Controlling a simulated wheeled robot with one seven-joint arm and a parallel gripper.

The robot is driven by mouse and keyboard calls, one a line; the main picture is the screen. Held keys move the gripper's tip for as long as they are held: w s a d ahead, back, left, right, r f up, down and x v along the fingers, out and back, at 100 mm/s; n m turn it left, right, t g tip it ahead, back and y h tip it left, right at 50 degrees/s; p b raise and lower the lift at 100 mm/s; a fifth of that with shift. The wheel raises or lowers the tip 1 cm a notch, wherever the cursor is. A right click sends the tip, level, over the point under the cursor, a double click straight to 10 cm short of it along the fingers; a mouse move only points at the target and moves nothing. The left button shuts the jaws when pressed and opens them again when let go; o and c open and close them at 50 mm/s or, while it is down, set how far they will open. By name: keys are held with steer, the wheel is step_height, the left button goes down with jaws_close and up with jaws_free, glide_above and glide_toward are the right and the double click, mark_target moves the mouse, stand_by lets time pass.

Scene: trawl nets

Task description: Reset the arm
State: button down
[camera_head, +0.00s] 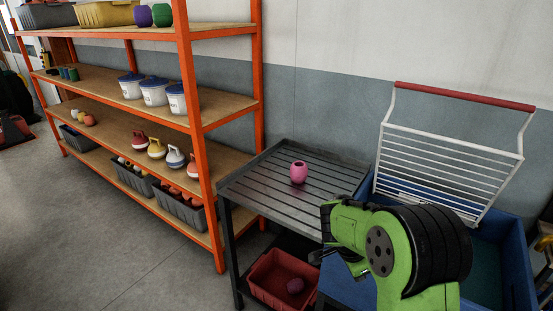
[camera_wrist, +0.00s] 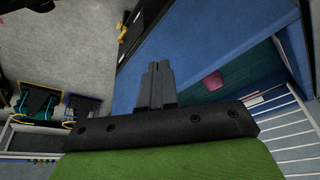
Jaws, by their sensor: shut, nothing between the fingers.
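My green and black arm rises at the lower right of the head view. My gripper (camera_wrist: 158,68) shows in the wrist view with its two dark fingers together and nothing between them. In the wrist view the gripper is over a blue bin (camera_wrist: 205,40). The same blue bin (camera_head: 516,262) shows behind my arm in the head view, with part of it hidden by the arm.
A red crate (camera_head: 262,283) with a dark reddish object stands below. A white rack (camera_head: 440,150) with a red handle rises over the bin. Orange shelving (camera_head: 205,170) stands left; floor is clear in front.

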steer(key=s+a+r+n+t+y+p, duration=0.1)
steer(key=s+r+n, duration=0.2)
steer(key=s+r, duration=0.35)
steer(key=s+a+r+n+t+p, duration=0.1)
steer(key=s+r+n, duration=0.2)
steer(key=r, duration=0.6)
steer(key=s+a+r+n+t+y+p, duration=0.1)
steer(key=s+n, duration=0.3)
steer(key=s, duration=0.4)
steer(key=s+a+r+n+t+y+p, duration=0.1)
steer(key=s+a+r+n, duration=0.1)
steer(key=s+r+n, duration=0.2)
steer(key=s+n, duration=0.1)
steer(key=s, duration=0.2)
steer(key=shift+s+r+y+p, duration=0.15)
steer(key=shift+s+y+p, duration=0.15)
steer(key=shift+s+y, duration=0.1)
